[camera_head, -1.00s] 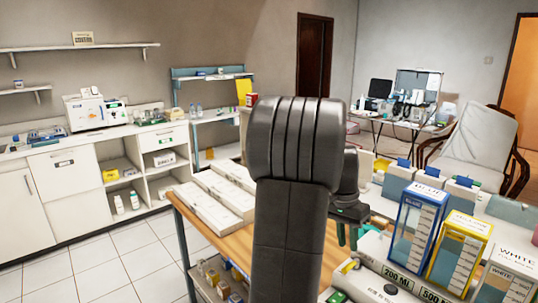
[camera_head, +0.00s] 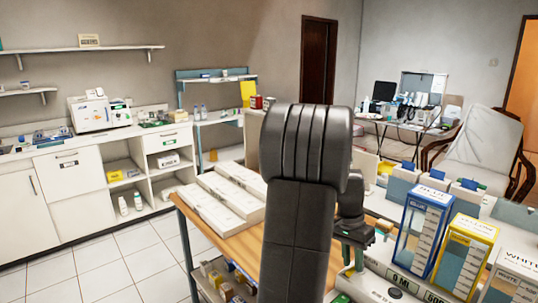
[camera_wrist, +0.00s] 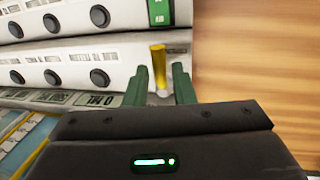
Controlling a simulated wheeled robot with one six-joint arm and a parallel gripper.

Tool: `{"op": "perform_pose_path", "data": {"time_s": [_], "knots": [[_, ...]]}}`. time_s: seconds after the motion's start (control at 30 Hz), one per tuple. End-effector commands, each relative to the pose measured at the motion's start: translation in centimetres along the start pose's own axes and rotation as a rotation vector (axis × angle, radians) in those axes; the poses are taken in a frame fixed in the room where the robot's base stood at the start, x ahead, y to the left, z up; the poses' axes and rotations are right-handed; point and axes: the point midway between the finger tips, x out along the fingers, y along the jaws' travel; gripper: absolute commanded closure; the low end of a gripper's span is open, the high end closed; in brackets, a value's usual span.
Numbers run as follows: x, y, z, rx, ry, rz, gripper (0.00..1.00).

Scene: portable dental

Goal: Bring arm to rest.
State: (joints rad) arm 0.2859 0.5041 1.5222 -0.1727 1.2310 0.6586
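My dark arm (camera_head: 300,190) stands up in the middle of the head view and hides part of the wooden table. My gripper (camera_head: 353,265) points down beside the arm, near the white dispensing device at the right. In the wrist view the two green fingers of my gripper (camera_wrist: 161,83) are apart. A yellow upright stick (camera_wrist: 158,55) with a pale base shows between and beyond them, with gaps at its sides, so it does not look gripped.
A white device (camera_head: 375,289) with black knobs lies close to my gripper. Blue (camera_head: 424,225) and yellow (camera_head: 464,254) framed boxes stand to the right. Long white boxes (camera_head: 222,204) lie on the wooden table (camera_head: 253,243). Open tiled floor (camera_head: 110,262) is at left.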

Motion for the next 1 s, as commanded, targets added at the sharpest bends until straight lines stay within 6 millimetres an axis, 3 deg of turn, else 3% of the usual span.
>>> {"op": "perform_pose_path", "data": {"time_s": [0.67,1.0], "knots": [[-13.1,-0.1,-0.1,0.002,0.005,-0.004,0.77],[-6.3,0.0,0.1,0.002,-0.003,0.002,0.77]]}}
